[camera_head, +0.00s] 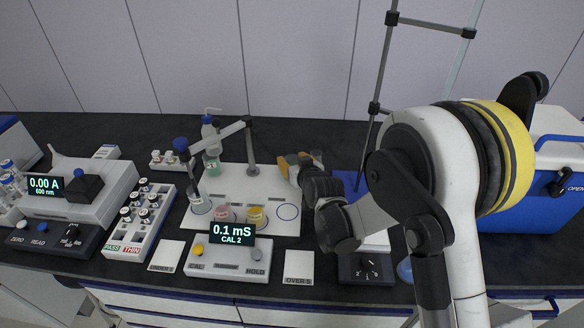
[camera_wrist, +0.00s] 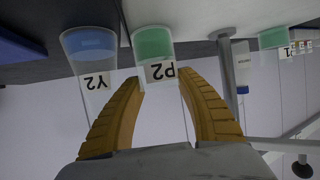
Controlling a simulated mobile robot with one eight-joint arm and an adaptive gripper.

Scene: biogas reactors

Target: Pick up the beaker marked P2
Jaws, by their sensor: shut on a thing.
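The beaker marked P2 (camera_wrist: 153,45) holds green liquid and appears upside down in the wrist view. My gripper (camera_wrist: 164,78) has its two yellow fingers on either side of it and is shut on it. In the head view my gripper (camera_head: 297,163) is over the back right part of the white board, and its body mostly hides what it holds. I cannot tell whether the beaker's base touches the surface. A beaker marked Y2 (camera_wrist: 90,52) with blue liquid stands close beside P2, just outside one finger.
A conductivity meter (camera_head: 231,240) is in front. A blue and white cooler (camera_head: 556,170) stands right, a vial rack (camera_head: 145,205) left.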

